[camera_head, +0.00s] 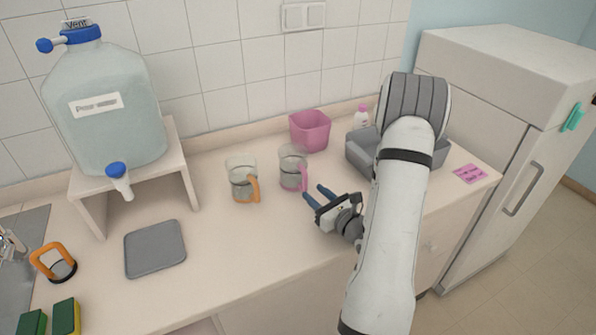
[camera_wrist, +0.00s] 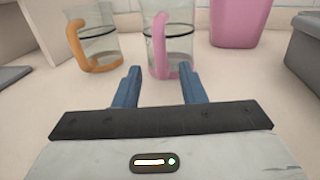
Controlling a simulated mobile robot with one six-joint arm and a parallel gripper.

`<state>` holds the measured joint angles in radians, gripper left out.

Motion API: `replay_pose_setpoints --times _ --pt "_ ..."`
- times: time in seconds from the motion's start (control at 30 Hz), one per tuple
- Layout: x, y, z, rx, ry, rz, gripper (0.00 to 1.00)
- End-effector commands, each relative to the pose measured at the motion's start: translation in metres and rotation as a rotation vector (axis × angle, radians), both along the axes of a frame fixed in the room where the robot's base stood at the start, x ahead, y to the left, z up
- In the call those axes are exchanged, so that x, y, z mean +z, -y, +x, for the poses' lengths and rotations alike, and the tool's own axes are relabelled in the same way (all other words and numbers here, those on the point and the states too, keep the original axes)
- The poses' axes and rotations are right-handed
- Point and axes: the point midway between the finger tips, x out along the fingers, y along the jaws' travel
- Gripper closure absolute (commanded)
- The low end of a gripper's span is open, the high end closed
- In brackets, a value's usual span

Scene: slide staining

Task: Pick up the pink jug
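The pink jug is a clear glass jug with a pink handle (camera_head: 293,167), standing upright on the counter at the middle of the head view. Its handle faces my gripper. My gripper (camera_head: 318,194) is open and empty, with two blue fingers, just in front and to the right of the jug. In the wrist view the pink jug (camera_wrist: 176,40) stands beyond the fingertips, its handle in line with the gap between them (camera_wrist: 162,85). The fingers do not appear to touch the handle.
A similar jug with an orange handle (camera_head: 241,178) stands close on the left. A pink bin (camera_head: 310,131) is behind, and a grey tray (camera_head: 360,152) is to the right, partly behind my arm. A grey mat (camera_head: 155,249) and a large water container (camera_head: 105,105) are left.

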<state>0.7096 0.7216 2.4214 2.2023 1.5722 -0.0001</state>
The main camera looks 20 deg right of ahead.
Motion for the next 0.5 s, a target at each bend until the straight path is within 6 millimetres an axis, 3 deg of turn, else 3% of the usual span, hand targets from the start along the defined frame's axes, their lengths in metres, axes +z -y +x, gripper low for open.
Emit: replay_pose_setpoints --times 0.33,0.5 --pt "0.01 -0.01 0.046 0.005 0.0 -0.001 0.63" --pt "0.008 -0.012 0.056 0.002 -0.001 0.0 0.63"
